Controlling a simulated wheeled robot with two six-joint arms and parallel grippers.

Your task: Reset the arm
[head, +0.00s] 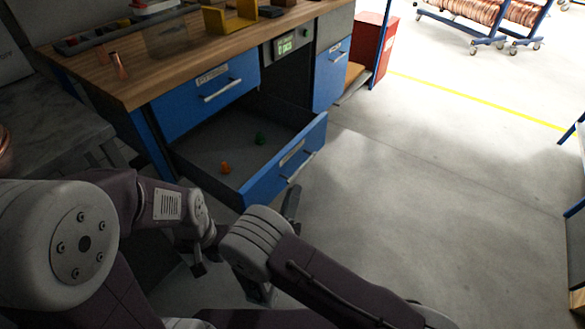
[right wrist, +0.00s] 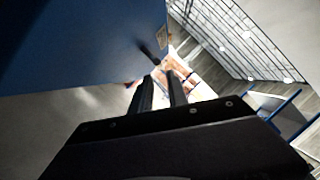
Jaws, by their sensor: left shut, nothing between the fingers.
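My left gripper (head: 198,267) is low in front of the open drawer in the head view, shut and empty, partly hidden by my arms. My right gripper (head: 290,205) is just outside the drawer front, partly hidden behind my right arm. Its two fingers (right wrist: 161,90) show apart in the right wrist view, with nothing visible between them. The open lower drawer (head: 312,146) has a blue front and a metal handle (head: 299,166). The blue panel also fills the upper left of the right wrist view (right wrist: 75,45).
The workbench (head: 150,80) holds a copper tube (head: 119,66) and a yellow fixture (head: 230,18). Grey floor (head: 430,190) is clear to the right. A red cabinet (head: 371,45) stands behind.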

